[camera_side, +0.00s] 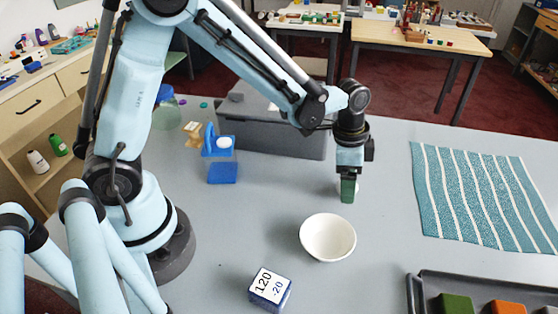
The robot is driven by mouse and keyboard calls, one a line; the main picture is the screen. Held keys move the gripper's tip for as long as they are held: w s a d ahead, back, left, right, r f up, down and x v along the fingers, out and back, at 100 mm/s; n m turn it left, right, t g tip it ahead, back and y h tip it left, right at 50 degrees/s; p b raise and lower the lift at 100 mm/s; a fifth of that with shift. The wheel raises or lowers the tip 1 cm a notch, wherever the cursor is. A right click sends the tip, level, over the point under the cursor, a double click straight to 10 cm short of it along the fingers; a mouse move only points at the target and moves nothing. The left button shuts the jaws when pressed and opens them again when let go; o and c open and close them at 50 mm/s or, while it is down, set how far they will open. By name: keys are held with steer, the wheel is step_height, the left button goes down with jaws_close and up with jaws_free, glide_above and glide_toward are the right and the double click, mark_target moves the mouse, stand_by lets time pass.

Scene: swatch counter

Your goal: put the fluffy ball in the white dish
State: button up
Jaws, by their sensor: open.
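The white dish (328,238) stands on the grey counter near the middle of the side view, and it looks empty. My gripper (348,190) points down just behind the dish and slightly to its right, with its fingertips close to the counter. It is open. A green finger faces the camera, and a small pale patch shows at its edges. I cannot tell whether that patch is the fluffy ball, which is otherwise not clearly visible and may be hidden behind the finger.
A grey bin (270,138) stands behind. A blue stand with a white round piece (223,142) and a blue block (222,173) are left. A numbered box (270,288) is in front. A striped teal cloth (480,195) and a dark tray (415,290) of coloured blocks lie right.

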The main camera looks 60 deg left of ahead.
steer(key=shift+f, duration=0.55)
steer(key=shift+c, duration=0.3)
steer(key=c, duration=1.1)
steer(key=shift+r, duration=0.2)
